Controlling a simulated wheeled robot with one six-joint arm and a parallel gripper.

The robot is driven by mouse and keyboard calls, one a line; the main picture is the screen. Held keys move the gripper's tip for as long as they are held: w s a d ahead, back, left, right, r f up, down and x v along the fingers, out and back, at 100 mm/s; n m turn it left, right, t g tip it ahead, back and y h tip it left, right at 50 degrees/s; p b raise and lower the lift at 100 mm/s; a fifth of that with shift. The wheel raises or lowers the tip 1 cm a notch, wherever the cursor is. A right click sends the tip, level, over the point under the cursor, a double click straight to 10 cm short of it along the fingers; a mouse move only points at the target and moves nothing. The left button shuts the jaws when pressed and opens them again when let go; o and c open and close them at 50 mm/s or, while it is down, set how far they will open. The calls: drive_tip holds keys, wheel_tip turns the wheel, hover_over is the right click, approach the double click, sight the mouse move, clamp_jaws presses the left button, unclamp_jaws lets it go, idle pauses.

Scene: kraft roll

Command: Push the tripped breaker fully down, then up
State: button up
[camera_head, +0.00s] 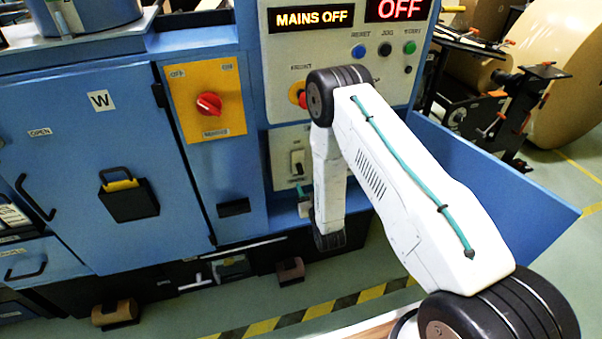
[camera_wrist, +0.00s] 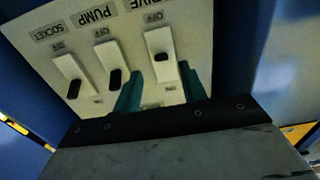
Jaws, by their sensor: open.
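In the wrist view a pale breaker panel (camera_wrist: 190,20) carries three white breakers with dark toggles. The drive breaker (camera_wrist: 154,39) has its toggle near mid-slot. The pump breaker (camera_wrist: 107,55) and socket breaker (camera_wrist: 66,66) have theirs at the slot end away from the OFF marks. My gripper (camera_wrist: 160,72) is open, its teal fingers apart on either side of the drive breaker's lower part, holding nothing. Contact cannot be told. In the head view one breaker (camera_head: 297,161) shows; my arm hides the others and most of my gripper (camera_head: 305,194).
Above the panel, displays read MAINS OFF (camera_head: 311,18) and OFF (camera_head: 399,9). A red rotary switch (camera_head: 208,104) sits on a yellow plate to the left. A blue side panel (camera_head: 500,185) stands at the right. Blue cabinet doors (camera_head: 75,150) are shut at the left.

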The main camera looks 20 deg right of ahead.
sight(302, 174)
drive_tip(key=w, duration=0.7)
drive_tip(key=shift+w, duration=0.3)
clamp_jaws()
